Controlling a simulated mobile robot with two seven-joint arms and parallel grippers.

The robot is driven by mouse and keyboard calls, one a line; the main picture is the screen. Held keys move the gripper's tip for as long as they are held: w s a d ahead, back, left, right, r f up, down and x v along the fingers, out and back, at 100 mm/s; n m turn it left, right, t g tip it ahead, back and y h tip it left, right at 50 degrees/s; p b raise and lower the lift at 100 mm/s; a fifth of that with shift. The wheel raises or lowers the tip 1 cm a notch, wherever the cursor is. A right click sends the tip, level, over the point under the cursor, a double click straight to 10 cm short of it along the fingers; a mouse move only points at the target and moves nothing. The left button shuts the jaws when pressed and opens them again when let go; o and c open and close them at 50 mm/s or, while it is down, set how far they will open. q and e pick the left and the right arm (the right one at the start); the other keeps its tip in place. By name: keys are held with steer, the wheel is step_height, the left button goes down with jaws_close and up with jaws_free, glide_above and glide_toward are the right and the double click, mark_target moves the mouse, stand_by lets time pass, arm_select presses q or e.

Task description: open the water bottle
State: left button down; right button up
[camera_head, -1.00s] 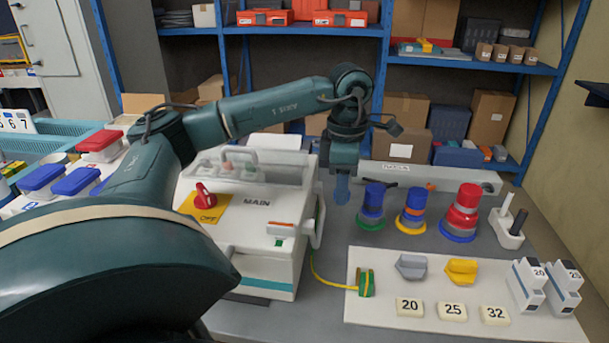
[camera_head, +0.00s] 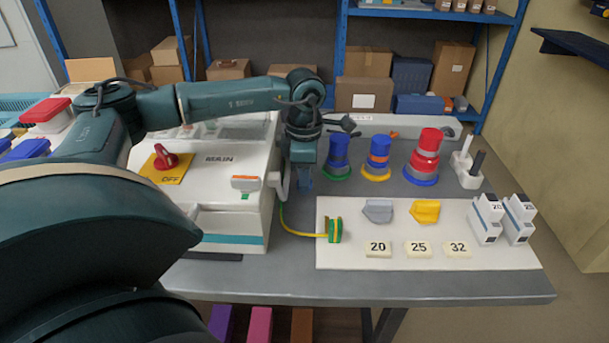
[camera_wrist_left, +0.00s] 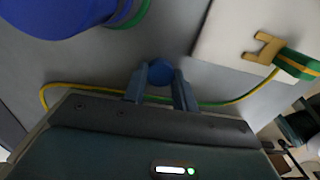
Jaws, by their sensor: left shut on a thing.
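No water bottle shows in either view. My left gripper (camera_head: 304,178) points down beside the right side of the white MAIN box (camera_head: 228,180), left of the blue socket stack with a green base (camera_head: 337,160). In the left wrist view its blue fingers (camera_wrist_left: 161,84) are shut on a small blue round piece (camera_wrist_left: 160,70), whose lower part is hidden. That piece cannot be made out clearly in the head view. A yellow-green cable (camera_wrist_left: 222,103) passes beyond the fingers. My right gripper is not in view.
A white board (camera_head: 380,255) holds a green plug (camera_head: 335,230), grey (camera_head: 377,211) and yellow (camera_head: 425,211) pieces and tiles numbered 20, 25 and 32. Yellow-based (camera_head: 377,160) and red (camera_head: 428,158) stacks stand behind. The table's front strip (camera_head: 420,289) is clear.

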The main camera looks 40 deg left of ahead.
arm_select(q)
steer(key=c, duration=1.1)
jaws_free()
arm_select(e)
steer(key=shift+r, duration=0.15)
arm_select(q)
steer(key=shift+r+p, duration=0.5)
steer(key=shift+r, duration=5.55)
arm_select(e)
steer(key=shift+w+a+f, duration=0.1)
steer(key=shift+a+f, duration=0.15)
arm_select(q)
steer(key=shift+r, duration=0.15)
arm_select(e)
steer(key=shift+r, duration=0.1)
